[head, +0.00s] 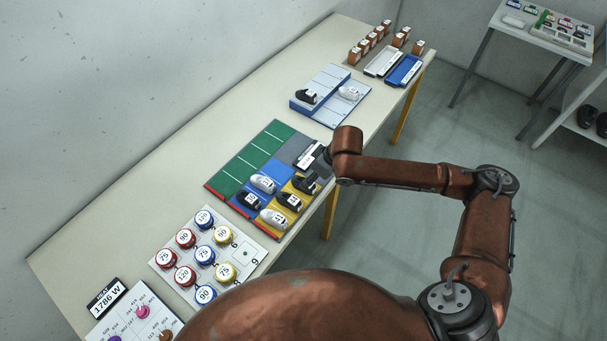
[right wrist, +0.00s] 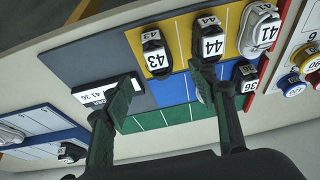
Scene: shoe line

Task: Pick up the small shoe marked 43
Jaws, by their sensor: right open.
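The small shoe marked 43 (right wrist: 157,53) is black with a white label. It stands at one end of the yellow strip of the coloured board, and in the head view it is the dark shoe (head: 306,184) nearest my right arm. In the right wrist view my right gripper (right wrist: 166,84) is open, with its two green fingers apart and nothing held between them. The shoe shows beyond the gap between the fingertips, apart from them. One finger overlaps the view of the shoe marked 44 (right wrist: 209,41). My left gripper is not in view.
On the same board stand a white shoe marked 41 (head: 273,218) and a black shoe marked 36 (right wrist: 245,74). A labelled plate (right wrist: 108,92) lies on the grey part (right wrist: 118,48). A blue-white shoe stand (head: 335,83) is further back. The green part (head: 233,177) is bare.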

